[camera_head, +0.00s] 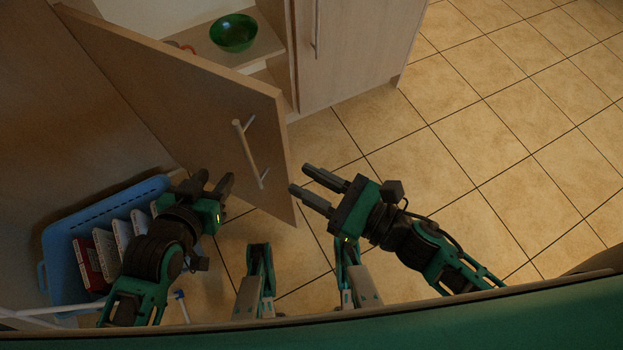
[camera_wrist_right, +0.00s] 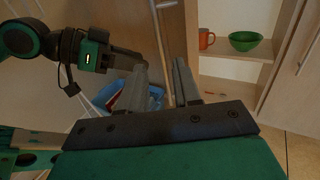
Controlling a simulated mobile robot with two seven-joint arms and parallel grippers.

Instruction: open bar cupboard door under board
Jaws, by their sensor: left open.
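The wooden cupboard door (camera_head: 190,90) stands partly open, swung out from the cupboard.
A green bowl (camera_head: 234,33) and an orange mug (camera_wrist_right: 206,39) stand on the cupboard shelf (camera_head: 260,45). A closed door (camera_head: 345,50) is to the right. A blue basket (camera_head: 62,262) with several upright items is at lower left. Tiled floor (camera_head: 500,140) at right is clear.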

